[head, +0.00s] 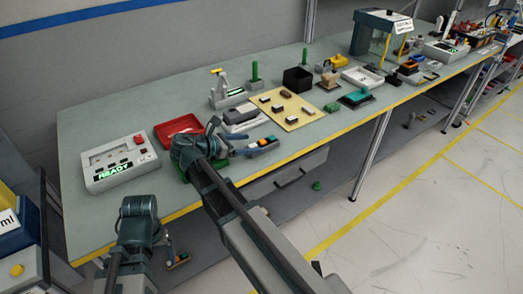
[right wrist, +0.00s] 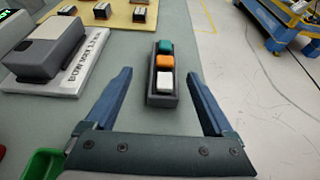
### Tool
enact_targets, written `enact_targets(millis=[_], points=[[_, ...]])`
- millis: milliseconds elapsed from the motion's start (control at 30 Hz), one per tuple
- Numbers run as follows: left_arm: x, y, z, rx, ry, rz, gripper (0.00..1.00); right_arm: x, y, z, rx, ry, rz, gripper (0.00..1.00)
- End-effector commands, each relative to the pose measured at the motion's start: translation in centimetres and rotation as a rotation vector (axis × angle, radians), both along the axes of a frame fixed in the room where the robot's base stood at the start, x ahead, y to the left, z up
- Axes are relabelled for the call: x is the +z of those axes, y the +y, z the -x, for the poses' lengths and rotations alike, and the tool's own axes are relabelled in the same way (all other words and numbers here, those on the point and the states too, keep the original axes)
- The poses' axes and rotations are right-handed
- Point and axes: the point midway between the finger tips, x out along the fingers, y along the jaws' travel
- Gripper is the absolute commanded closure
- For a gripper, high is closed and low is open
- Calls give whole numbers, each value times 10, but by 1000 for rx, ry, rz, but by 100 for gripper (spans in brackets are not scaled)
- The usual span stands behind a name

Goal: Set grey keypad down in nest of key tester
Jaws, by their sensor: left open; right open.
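The grey keypad (right wrist: 162,88), a dark grey block with teal, orange and white keys, lies on the bench. In the head view it (head: 262,144) is near the front edge. My right gripper (right wrist: 162,72) is open, its fingers on either side of the keypad with gaps showing. It also shows in the head view (head: 234,142). A white box with a green READY display (head: 121,162), seemingly the key tester, stands at the bench's left end; its nest is hard to make out. My left gripper (head: 172,248) is open, low in front of the bench.
A red tray (head: 178,131) lies between the white box and my right arm. A grey device on a white labelled base (right wrist: 62,57) is left of the keypad. A yellow board with dark blocks (head: 292,112) is behind it. The bench has a yellow front edge.

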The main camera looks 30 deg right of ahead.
Motion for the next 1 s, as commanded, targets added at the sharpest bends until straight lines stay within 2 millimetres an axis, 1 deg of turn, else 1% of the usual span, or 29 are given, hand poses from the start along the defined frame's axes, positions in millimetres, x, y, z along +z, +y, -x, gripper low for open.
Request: enact_targets(millis=[33,100,367,467,633,700,800,1000], points=[[-4,0,0,0,0,0,18,-4,-5,0,-1,-1,0,12],[-5,0,0,0,0,0,18,-5,-9,-1,1,-1,0,12],[-5,0,0,0,0,0,18,-5,-13,0,0,0,0,12],[-7,0,0,0,0,0,18,-7,-20,1,-1,-1,0,12],[-13,0,0,0,0,0,18,-13,-42,4,-2,0,0,12],[-19,0,0,0,0,0,18,-19,-52,3,-2,0,0,12],[-21,0,0,0,0,0,18,-21,-61,2,0,-1,0,12],[-20,0,0,0,0,0,18,-20,-62,1,1,0,0,12]])
